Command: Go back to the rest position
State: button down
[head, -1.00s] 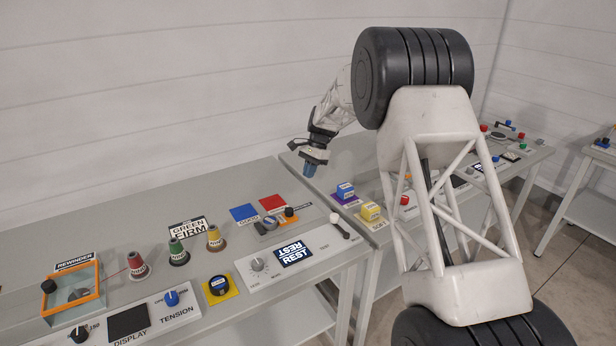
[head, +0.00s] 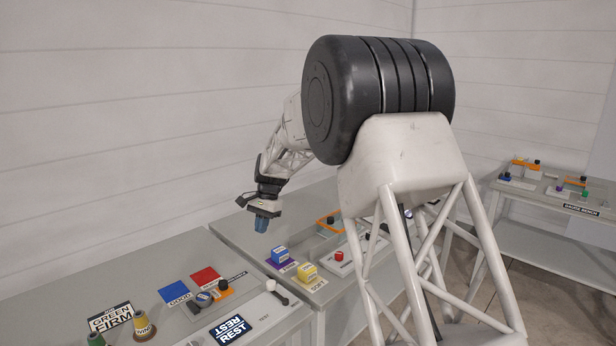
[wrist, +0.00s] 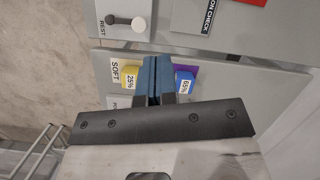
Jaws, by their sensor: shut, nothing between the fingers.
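My gripper (head: 262,222) hangs above the benches in the head view, with its blue fingertips pointing down. In the wrist view its blue fingers (wrist: 152,80) are shut together with nothing between them. A yellow block (head: 305,273) and a blue block on a purple base (head: 279,256) stand on the bench below and right of it, apart from it. In the wrist view the yellow block labelled 25% (wrist: 130,78) and the blue block (wrist: 184,82) show on either side of the fingers.
A panel with a REST display (head: 232,330) and a white-knobbed lever (head: 271,286) is on the near bench. Red (head: 205,276) and blue (head: 174,292) squares and green and yellow spools (head: 143,325) are nearby. Another bench (head: 545,195) stands at the right. The air around my gripper is clear.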

jog(key=s+d+r+n+t, duration=0.1)
jog(key=s+d+r, duration=0.6)
jog(key=s+d, duration=0.5)
jog(key=s+d+r+n+t, duration=0.2)
jog(key=s+d+r, duration=0.5)
jog(key=s+d, duration=0.5)
jog(key=s+d+f, duration=0.1)
jog(key=s+d, duration=0.2)
jog(key=s, duration=0.7)
jog(key=s+d+f+n+t+h, duration=0.1)
jog(key=s+d+f, duration=0.1)
jog(key=s, duration=0.8)
jog(key=s+d+f+n+t+h, duration=0.1)
jog(key=s+d, duration=0.3)
jog(key=s, duration=0.6)
jog(key=shift+f, duration=0.65)
jog(key=shift+d, duration=0.1)
